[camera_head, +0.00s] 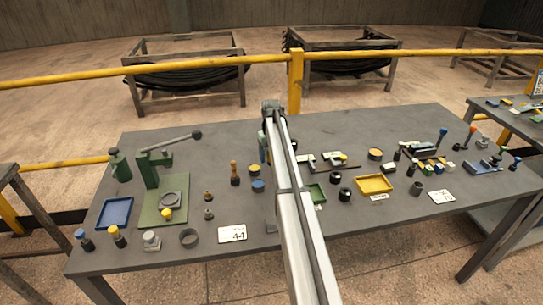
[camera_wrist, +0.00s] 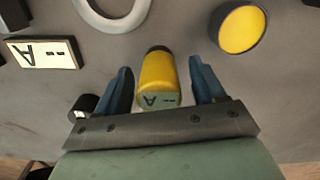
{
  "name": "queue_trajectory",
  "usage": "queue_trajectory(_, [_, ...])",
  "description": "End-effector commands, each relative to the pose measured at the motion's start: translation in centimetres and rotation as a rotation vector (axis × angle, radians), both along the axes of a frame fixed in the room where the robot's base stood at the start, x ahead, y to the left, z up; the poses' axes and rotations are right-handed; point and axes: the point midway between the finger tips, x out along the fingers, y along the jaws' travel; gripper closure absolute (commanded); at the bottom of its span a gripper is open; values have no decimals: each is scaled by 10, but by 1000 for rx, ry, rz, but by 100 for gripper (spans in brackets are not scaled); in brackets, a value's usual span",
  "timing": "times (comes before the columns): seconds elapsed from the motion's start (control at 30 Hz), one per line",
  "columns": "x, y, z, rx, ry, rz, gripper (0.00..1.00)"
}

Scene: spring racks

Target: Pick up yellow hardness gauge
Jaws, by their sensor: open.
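The yellow hardness gauge (camera_wrist: 158,76) shows in the wrist view as a small yellow cylinder with a dark far end and a pale marked face toward me. My gripper (camera_wrist: 160,66) is open, with one blue-grey finger on each side of the gauge. A gap shows between the gauge and each finger. Whether the fingers are low enough to span it cannot be told. In the head view my arm covers the middle of the table, and I cannot make out the gauge or the fingers there.
In the wrist view, a yellow-topped round container (camera_wrist: 241,28) lies to the upper right, a grey ring (camera_wrist: 112,22) and a label card (camera_wrist: 43,54) to the upper left. A dark cylinder (camera_wrist: 84,106) is close to the left finger. The crowded grey table (camera_head: 330,122) has clear space at the back.

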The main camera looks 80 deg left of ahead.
Motion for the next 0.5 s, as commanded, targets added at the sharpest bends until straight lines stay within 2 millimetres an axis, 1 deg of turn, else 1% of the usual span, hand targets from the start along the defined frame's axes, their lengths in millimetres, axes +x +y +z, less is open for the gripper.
queue_trajectory(0.17, [0,0,0,1,0,0,32])
queue_trajectory(0.5, [0,0,1,1,0,0,64])
